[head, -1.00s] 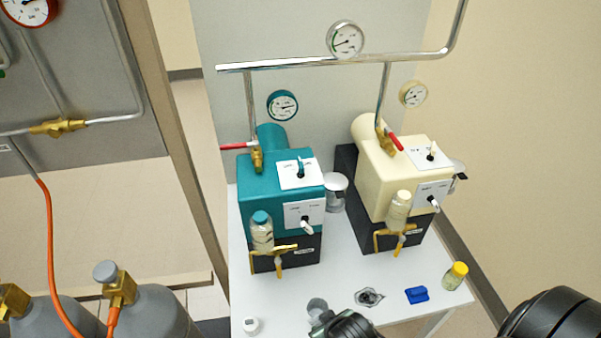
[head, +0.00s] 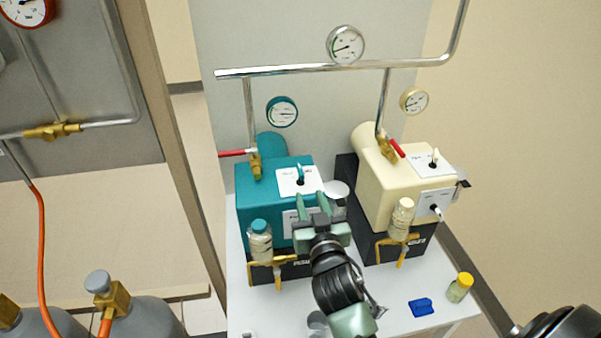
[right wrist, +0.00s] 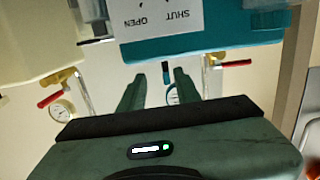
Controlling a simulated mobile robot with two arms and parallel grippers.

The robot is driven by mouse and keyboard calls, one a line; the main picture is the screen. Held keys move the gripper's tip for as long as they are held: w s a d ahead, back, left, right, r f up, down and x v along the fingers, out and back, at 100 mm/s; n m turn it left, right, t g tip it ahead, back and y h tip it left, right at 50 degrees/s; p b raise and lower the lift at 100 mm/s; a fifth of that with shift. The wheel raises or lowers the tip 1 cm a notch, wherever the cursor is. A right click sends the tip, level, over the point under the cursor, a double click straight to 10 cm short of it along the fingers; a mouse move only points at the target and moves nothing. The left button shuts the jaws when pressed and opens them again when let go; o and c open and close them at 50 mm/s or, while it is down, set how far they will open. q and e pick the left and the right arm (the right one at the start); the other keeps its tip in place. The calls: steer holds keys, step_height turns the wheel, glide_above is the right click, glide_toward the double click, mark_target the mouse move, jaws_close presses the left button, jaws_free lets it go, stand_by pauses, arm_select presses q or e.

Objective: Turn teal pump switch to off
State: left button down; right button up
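The teal pump (head: 258,205) stands on the left of the white table. A teal lever (head: 300,176) stands up from the white plate on its top. Its white front plate (head: 291,222) is partly hidden behind my right gripper (head: 312,203), so the front switch cannot be seen. My right gripper is open, with its fingers pointing toward the pump. In the right wrist view, a gap shows between its two fingers (right wrist: 157,88), and the pump's teal body (right wrist: 205,48) and a plate lettered SHUT and OPEN (right wrist: 160,18) are close beyond. Contact cannot be told.
A cream pump (head: 395,188) stands to the right of the teal one. A sample bottle (head: 260,240) on a brass fitting (head: 277,268) is left of my gripper. A blue block (head: 421,307) and a yellow-capped vial (head: 460,287) lie at the table's front right.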

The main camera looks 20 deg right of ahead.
mark_target(302, 179)
steer(key=shift+w+a+r+t, duration=0.2)
steer(key=shift+w+r+t, duration=0.2)
steer(key=shift+w+r, duration=0.35)
steer(key=p+x, duration=0.1)
steer(key=x, duration=0.6)
steer(key=shift+w+d, duration=0.1)
steer(key=shift+w, duration=0.05)
jaws_close()
